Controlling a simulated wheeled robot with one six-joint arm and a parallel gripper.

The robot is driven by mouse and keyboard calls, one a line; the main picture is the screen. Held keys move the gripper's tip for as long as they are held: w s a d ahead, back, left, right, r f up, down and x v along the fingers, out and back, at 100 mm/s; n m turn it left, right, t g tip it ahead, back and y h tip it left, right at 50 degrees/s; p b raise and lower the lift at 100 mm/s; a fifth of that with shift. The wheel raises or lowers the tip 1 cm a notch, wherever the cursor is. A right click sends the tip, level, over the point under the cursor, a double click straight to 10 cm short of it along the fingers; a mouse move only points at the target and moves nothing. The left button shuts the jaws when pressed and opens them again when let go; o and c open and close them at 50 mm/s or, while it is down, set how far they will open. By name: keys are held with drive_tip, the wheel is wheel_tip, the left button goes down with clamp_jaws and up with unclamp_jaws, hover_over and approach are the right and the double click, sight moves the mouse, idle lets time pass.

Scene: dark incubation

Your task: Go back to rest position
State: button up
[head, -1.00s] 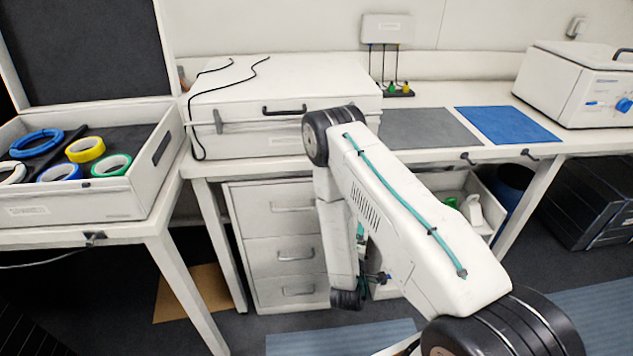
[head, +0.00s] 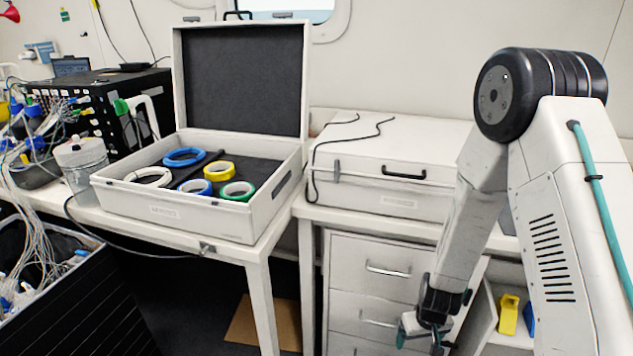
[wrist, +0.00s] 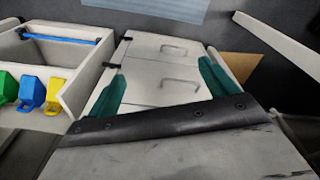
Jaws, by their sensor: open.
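My gripper (head: 422,335) hangs low at the end of my folded arm in the head view, in front of the white drawer unit. In the wrist view my gripper (wrist: 160,88) shows two teal fingers spread wide apart, with nothing between them. The drawer unit (wrist: 148,72) lies beyond the fingers, and its drawers look closed. The drawer unit also shows in the head view (head: 352,246).
An open case (head: 200,228) with several tape rolls stands on the left table. A closed case (head: 375,150) sits on the right bench. A bin (wrist: 72,85) near the drawers has blue, green and yellow items at it. Cables and a dark crate (head: 90,310) are at far left.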

drive_tip(key=s+r, duration=0.7)
drive_tip(key=r, duration=0.7)
drive_tip(key=s+r+m, duration=0.1)
drive_tip(key=s+r, duration=0.7)
drive_tip(key=r, duration=0.6)
drive_tip(key=s+r, duration=0.8)
drive_tip(key=r, duration=0.6)
drive_tip(key=shift+s+f, duration=0.1)
